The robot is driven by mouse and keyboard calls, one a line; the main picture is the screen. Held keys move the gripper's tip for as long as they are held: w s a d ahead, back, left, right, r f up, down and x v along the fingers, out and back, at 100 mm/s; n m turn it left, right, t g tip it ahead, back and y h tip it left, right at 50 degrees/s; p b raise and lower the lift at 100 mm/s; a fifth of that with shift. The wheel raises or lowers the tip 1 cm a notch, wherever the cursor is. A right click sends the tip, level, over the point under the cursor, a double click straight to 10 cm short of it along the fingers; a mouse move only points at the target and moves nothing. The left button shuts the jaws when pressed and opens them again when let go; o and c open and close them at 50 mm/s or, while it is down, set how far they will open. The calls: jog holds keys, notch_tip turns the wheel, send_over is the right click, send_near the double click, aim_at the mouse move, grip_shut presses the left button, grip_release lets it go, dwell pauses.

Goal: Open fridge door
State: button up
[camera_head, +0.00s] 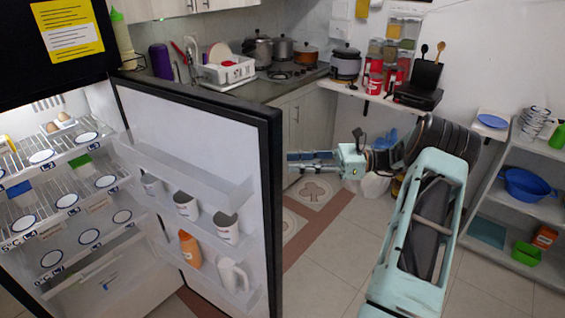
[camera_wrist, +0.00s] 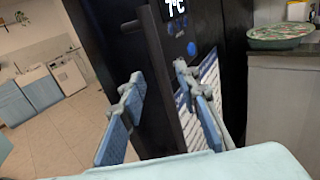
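The fridge door (camera_head: 205,140) stands wide open in the head view, its inner shelves with mugs and bottles facing me. The fridge interior (camera_head: 60,190) shows at the left. My gripper (camera_head: 298,160) is on the outer side of the door, by its free edge; its tips may be partly hidden by that edge. In the wrist view my gripper (camera_wrist: 159,76) is open, its two blue fingers apart. The dark door handle (camera_wrist: 166,85) runs between the fingers with visible gaps, and I cannot tell if either finger touches it. A temperature display (camera_wrist: 175,8) is on the dark door face.
A counter with a dish rack (camera_head: 226,72) and pots runs along the back. A shelf unit (camera_head: 510,205) with bowls stands at the right. Tiled floor (camera_head: 330,255) is free between the door and my arm.

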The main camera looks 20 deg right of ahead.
jog(key=v, duration=0.6)
jog(key=shift+d, duration=0.4)
jog(key=shift+f, duration=0.1)
